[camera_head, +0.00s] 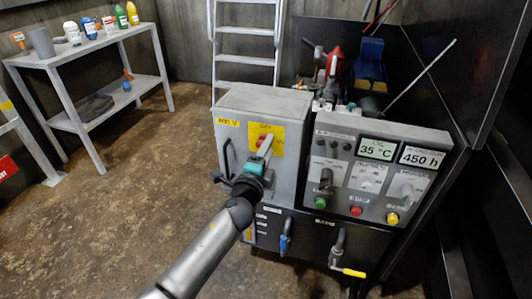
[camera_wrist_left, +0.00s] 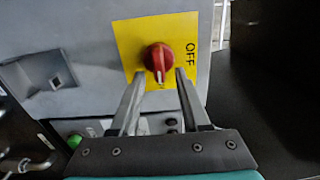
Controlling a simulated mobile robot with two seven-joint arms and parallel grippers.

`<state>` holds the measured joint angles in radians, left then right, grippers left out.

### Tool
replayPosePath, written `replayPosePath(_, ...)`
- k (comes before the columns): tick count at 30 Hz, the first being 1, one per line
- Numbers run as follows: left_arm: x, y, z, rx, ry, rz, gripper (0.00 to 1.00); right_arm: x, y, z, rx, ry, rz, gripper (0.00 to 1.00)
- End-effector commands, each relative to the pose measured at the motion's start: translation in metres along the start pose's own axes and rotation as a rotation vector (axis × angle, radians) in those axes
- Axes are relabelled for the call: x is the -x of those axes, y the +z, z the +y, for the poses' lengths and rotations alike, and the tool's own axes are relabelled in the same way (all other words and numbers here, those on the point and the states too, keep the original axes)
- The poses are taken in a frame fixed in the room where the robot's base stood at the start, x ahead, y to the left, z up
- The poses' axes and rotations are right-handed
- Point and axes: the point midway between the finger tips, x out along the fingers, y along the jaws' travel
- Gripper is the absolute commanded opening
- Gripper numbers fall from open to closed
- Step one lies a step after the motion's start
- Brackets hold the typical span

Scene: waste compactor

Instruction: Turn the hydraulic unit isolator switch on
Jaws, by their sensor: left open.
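The isolator switch is a red rotary knob (camera_head: 263,141) on a yellow plate (camera_head: 278,133) on the front of a grey box (camera_head: 268,102). In the left wrist view the red knob (camera_wrist_left: 158,57) sits on its yellow plate (camera_wrist_left: 128,38). OFF is printed at the plate's right side. The knob's white mark points down in that view, away from OFF; the lettering below it is mostly hidden. My left gripper (camera_head: 264,150) is open at the switch. In the wrist view its fingertips (camera_wrist_left: 159,74) lie either side of the knob's lower part; contact cannot be told. My right gripper is out of view.
A control panel (camera_head: 372,170) with buttons and displays adjoins the box on the right. A black handle (camera_head: 228,158) stands out left of the switch. Blue (camera_head: 284,243) and yellow (camera_head: 353,272) valve handles are below. The floor at left is clear.

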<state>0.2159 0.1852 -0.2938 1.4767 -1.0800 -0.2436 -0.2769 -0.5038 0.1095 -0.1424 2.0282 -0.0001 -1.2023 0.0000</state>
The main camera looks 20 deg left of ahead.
Motion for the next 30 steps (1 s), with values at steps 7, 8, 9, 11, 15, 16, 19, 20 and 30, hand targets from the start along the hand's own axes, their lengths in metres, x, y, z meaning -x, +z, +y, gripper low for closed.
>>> replayPosePath(7,0.018,0.0,0.0,0.0,0.001,0.0,0.46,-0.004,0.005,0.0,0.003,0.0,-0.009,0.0)
replayPosePath(8,0.023,0.0,0.0,0.0,0.002,0.0,0.46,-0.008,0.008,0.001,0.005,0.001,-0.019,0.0)
replayPosePath(9,0.029,0.0,-0.001,0.0,0.002,0.0,0.46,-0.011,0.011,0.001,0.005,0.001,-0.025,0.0)
replayPosePath(11,0.039,0.0,0.0,0.0,0.002,0.001,0.46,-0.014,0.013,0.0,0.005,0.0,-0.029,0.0)
replayPosePath(15,0.062,0.0,0.0,0.002,0.003,0.0,0.46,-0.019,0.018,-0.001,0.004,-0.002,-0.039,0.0)
replayPosePath(16,0.067,0.0,0.001,0.002,0.003,0.0,0.46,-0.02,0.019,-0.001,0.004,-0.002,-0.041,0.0)
replayPosePath(19,0.083,0.0,0.001,0.002,0.003,-0.001,0.46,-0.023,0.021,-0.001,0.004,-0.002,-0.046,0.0)
replayPosePath(20,0.088,0.0,0.001,0.003,0.002,-0.001,0.46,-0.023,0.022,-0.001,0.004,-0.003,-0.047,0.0)
replayPosePath(30,0.137,0.0,0.001,0.001,0.002,-0.001,0.46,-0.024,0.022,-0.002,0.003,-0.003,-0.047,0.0)
